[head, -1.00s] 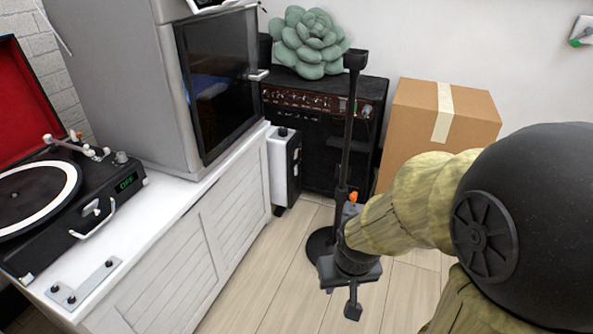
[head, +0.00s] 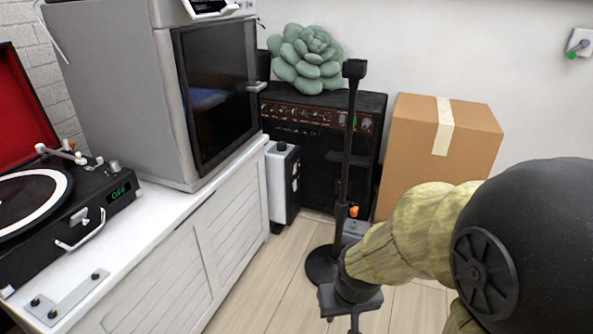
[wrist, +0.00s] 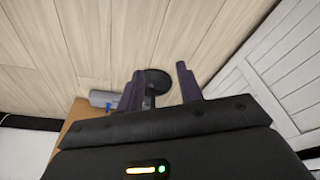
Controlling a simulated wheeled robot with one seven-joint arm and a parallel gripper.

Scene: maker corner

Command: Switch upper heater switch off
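The heater (head: 283,185) is a small white and black upright unit on the floor, between the white cabinet and the black amplifier. A dark knob sits on its top, and small light marks show on its dark narrow face. They are too small to tell which is the upper switch or how it is set. My gripper (head: 350,312) is in front of the heater and to its right in the head view, pointing down and touching nothing I can see. In the wrist view its two fingers (wrist: 160,88) stand apart with nothing held between them. The heater is not clearly visible there.
A black stand (head: 348,130) with a round base rises just behind my gripper. The amplifier (head: 310,150) bears a green succulent (head: 305,60). A cardboard box (head: 435,150) stands at right. The white cabinet (head: 190,265) bounds the left. Bare wooden floor (head: 265,300) lies between.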

